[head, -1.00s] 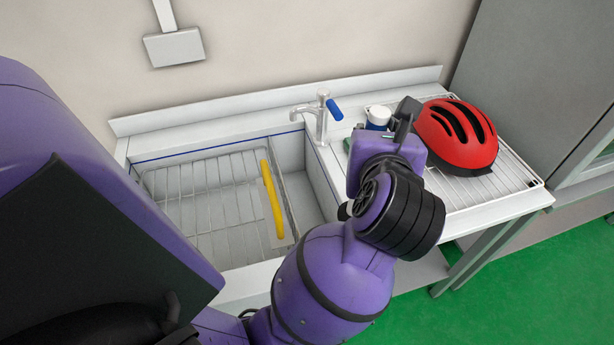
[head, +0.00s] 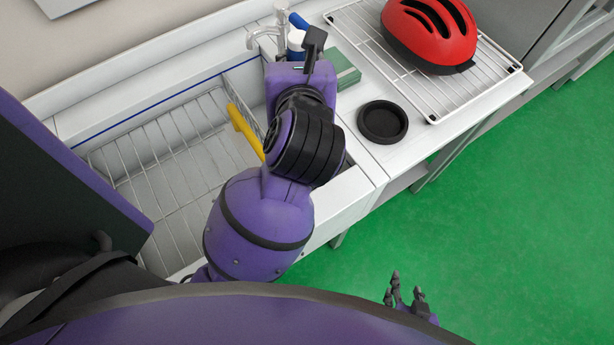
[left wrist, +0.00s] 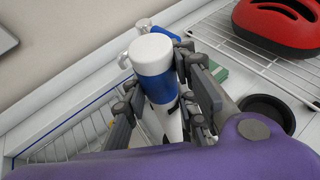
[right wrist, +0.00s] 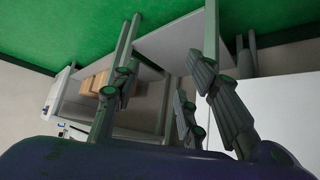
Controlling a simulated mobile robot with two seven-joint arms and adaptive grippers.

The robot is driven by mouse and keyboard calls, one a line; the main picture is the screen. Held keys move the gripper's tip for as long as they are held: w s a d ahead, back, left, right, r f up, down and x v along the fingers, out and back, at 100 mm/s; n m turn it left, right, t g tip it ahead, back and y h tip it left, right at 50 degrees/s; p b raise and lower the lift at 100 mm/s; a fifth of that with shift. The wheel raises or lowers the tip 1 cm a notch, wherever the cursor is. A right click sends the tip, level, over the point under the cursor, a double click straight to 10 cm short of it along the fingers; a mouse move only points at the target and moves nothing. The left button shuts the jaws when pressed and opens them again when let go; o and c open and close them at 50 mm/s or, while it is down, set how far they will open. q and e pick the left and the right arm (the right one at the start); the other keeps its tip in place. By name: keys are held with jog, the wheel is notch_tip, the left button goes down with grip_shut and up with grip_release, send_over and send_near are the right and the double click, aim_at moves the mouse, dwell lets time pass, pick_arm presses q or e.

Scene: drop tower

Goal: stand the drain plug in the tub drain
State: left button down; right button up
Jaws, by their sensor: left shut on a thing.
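The drain plug (left wrist: 154,75), a tall white pipe-like piece with a blue band and white rounded top, is between the fingers of my left gripper (left wrist: 166,88). The gripper is shut on it, and the plug looks roughly upright. In the head view only the plug's top (head: 295,42) shows, beside the tap; my left arm hides the rest. The tub (head: 133,126) is the sink basin at left with a wire rack inside. I cannot make out the drain opening. My right gripper (head: 404,293) is low at right over the green floor, fingers apart and empty.
A chrome tap (head: 268,36) with a blue lever stands at the basin's back. A yellow bar (head: 243,128) lies along the rack's right side. A green box (head: 344,69), a black round dish (head: 382,122) and a red helmet (head: 432,35) on a wire rack occupy the counter.

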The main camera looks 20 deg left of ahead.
pick_arm(q)
notch_tip(320, 180, down, 19)
jog(key=s+d+m+h+b, duration=0.1)
jog(key=s+d+h+b, duration=0.1)
jog(key=d+b, duration=0.1)
jog(key=shift+s+m+t+b, duration=0.3)
jog(key=shift+m+t+b, duration=0.1)
pick_arm(e)
jog(key=f, duration=0.1)
jog(key=s+f, duration=0.1)
jog(key=f, duration=0.2)
jog(key=shift+s+d+f, duration=0.15)
jog(key=shift+s+d, duration=0.15)
jog(key=shift+d, duration=0.05)
pick_arm(q)
jog(key=shift+f, duration=0.1)
